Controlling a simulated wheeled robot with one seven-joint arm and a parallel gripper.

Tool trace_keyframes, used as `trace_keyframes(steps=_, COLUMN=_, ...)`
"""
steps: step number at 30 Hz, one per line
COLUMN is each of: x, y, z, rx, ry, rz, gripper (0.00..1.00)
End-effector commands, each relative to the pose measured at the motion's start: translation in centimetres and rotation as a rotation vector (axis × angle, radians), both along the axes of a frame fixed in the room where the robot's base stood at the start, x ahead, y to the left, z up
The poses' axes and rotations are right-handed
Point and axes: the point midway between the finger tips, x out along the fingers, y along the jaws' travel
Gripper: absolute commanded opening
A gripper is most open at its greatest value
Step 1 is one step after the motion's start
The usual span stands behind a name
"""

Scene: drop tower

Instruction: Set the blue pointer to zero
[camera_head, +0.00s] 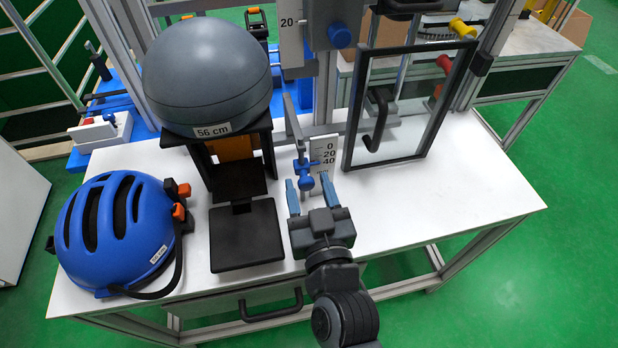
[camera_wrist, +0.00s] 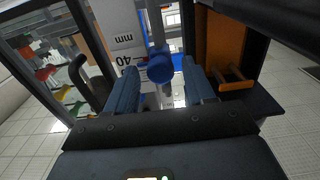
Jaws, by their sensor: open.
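The blue pointer (camera_head: 305,172) sits on a post in front of a small white scale (camera_head: 323,165) marked 0, 20 and 40, with 0 at the top. The pointer's blue knob also shows in the wrist view (camera_wrist: 160,68), in front of the scale (camera_wrist: 124,50) near its 40 mark. My gripper (camera_head: 309,190) is open, its two blue fingers apart. In the head view the fingertips are just below and around the pointer. In the wrist view the knob lies between and slightly beyond the fingertips (camera_wrist: 159,80). I cannot tell whether they touch.
A framed clear door (camera_head: 410,110) with a black handle stands to the right. A grey headform (camera_head: 207,75) on a black stand is to the left, with a blue helmet (camera_head: 115,232) beside it. The white tabletop (camera_head: 450,205) is clear at the right.

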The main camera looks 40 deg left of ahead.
Motion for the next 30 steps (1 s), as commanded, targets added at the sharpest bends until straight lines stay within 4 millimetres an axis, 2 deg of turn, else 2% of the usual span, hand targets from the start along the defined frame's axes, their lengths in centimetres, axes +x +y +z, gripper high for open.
trace_keyframes(steps=6, x=1.08, y=1.3, z=0.01, rx=0.001, ry=0.0, rz=0.0, gripper=0.53)
trace_keyframes(steps=14, x=1.17, y=1.38, z=-0.03, rx=0.0, ry=0.0, rz=0.0, gripper=0.53)
trace_keyframes(steps=30, x=1.16, y=1.35, z=-0.03, rx=0.001, ry=0.001, rz=0.0, gripper=0.03)
